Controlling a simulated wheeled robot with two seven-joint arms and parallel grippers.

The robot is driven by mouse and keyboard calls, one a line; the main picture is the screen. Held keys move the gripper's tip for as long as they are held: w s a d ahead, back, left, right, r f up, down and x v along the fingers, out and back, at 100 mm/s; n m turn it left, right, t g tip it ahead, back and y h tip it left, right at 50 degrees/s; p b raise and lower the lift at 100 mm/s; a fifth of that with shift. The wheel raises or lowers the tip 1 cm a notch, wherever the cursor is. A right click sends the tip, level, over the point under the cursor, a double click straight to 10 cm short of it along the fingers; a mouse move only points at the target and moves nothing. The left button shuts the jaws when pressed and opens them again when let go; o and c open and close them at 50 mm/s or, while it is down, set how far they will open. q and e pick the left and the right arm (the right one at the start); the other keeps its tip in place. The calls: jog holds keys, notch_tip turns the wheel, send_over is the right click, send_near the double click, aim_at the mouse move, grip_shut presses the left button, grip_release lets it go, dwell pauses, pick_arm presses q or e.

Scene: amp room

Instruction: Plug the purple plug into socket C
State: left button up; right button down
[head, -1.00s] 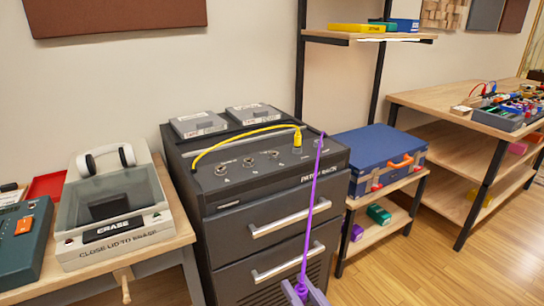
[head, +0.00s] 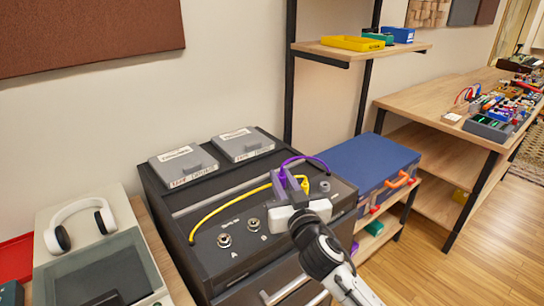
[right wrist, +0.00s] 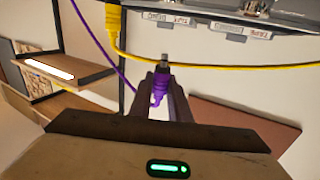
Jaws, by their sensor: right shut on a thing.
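The purple plug (right wrist: 160,88) is between the fingers of my right gripper (right wrist: 163,92), its metal tip pointing away from the palm. In the head view my right gripper (head: 290,186) is over the dark patch rack (head: 195,262), and the purple cable (head: 308,159) arcs from it to the panel's right end. Sockets A (head: 224,240) and B (head: 253,224) show empty at the left. Socket C is hidden behind my gripper and hand. The plug tip is apart from any socket in the wrist view. My left gripper is out of view.
A yellow cable (head: 212,210) runs across the panel to a yellow plug (right wrist: 113,18), close beside my gripper. Two grey boxes (head: 184,165) lie on the rack's back.

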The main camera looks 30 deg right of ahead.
jog(key=shift+w+d+r, duration=0.2)
jog(key=shift+w+d, duration=0.05)
jog(key=shift+w, duration=0.25)
jog(key=shift+s+f+b, duration=0.15)
jog(key=shift+f+b, duration=0.4)
jog(key=shift+b, duration=0.05)
notch_tip(320, 180, down, 3)
jog(key=b, duration=0.3)
jog(key=shift+f, duration=0.2)
jog(key=shift+f+b, duration=0.45)
jog(key=shift+f, duration=0.1)
jog(key=shift+f+b, duration=1)
jog(key=c, duration=1.6)
grip_release()
